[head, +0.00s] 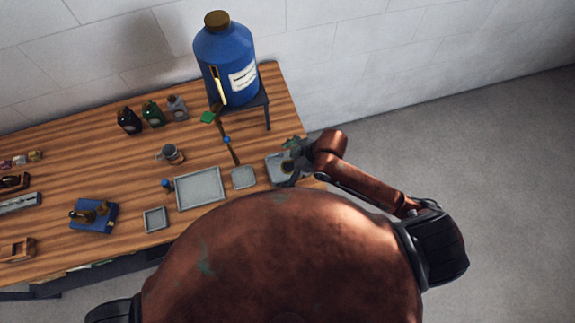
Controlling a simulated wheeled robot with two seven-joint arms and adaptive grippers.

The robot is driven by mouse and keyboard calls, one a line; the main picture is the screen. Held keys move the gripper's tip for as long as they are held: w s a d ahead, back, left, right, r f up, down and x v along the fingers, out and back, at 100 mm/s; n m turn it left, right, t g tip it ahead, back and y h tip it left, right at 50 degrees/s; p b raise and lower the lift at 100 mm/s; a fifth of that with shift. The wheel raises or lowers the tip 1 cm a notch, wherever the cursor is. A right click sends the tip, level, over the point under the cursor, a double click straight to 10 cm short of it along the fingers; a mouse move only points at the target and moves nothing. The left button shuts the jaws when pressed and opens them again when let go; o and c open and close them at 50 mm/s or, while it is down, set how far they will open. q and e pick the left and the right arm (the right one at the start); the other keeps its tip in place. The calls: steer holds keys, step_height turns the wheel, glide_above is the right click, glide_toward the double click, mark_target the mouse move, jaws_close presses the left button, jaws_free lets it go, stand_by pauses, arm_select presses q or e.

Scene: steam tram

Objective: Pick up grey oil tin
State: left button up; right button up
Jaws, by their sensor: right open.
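The grey oil tin (178,107) stands upright at the back of the wooden table, at the right end of a short row of tins. The green tin (153,115) stands just left of it, and the black tin (129,121) stands further left. My right gripper (289,166) is open over the table's right end, above a small grey tray, well to the right of and nearer than the grey tin. It looks empty, though it is small and partly blurred. My left gripper is not in view.
A big blue jug (224,50) stands on a small dark stand (262,100) right of the grey tin. A mug (172,154), a large grey tray (200,205), a smaller tray (244,178) and a blue block (93,216) lie nearer. Bare wood lies left of the mug.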

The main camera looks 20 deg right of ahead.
mark_target(280, 165)
steer(key=shift+w+a+n+g, duration=0.35)
steer(key=shift+n+g, duration=0.15)
steer(key=shift+n, duration=0.5)
steer(key=shift+w+d+n+g, duration=0.2)
steer(key=shift+n+g, duration=0.2)
steer(key=shift+n, duration=0.2)
steer(key=shift+n+g+h, duration=0.8)
steer(key=d, duration=0.1)
steer(key=w+d, duration=0.1)
steer(key=d, duration=0.3)
steer(key=shift+w+d+r, duration=0.15)
steer(key=shift+w, duration=0.1)
steer(key=p+x, duration=0.1)
steer(key=x, duration=0.6)
steer(key=shift+f, duration=0.3)
steer(key=c, duration=1.5)
